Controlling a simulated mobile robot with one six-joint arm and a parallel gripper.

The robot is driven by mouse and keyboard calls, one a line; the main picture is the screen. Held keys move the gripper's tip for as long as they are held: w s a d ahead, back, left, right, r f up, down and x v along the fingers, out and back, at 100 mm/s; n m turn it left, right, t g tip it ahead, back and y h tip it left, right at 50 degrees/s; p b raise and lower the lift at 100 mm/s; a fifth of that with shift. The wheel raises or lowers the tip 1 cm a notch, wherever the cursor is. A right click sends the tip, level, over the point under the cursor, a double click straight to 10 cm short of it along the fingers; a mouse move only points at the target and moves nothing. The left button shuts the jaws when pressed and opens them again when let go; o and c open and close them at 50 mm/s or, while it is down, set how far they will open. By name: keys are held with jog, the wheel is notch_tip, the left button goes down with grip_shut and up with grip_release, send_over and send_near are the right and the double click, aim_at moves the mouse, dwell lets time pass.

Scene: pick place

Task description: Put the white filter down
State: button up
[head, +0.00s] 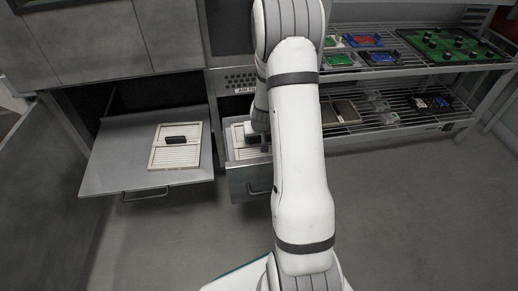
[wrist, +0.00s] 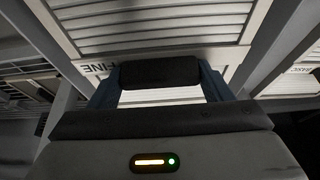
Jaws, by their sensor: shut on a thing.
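My gripper (wrist: 160,78) is shut on the black handle of a white slatted filter (wrist: 155,25), whose frame reads "FINE" in the wrist view. In the head view my gripper (head: 263,137) is low at the narrow open drawer (head: 250,182), mostly hidden by my arm. A white filter part (head: 238,133) shows there beside it. Whether the held filter rests on the drawer floor or hangs above it I cannot tell.
Another slatted filter (head: 172,156) with a black handle lies on the wide pulled-out drawer (head: 110,165) at left. A wire shelf (head: 400,122) with boards and small parts stands at right. The floor (head: 420,220) in front is clear.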

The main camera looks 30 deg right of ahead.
aim_at(259, 143)
jog(key=shift+f+b, duration=1.55)
jog(key=shift+f, duration=0.25)
jog(key=shift+f, duration=0.2)
jog(key=o, duration=1)
jog(key=shift+r, duration=0.1)
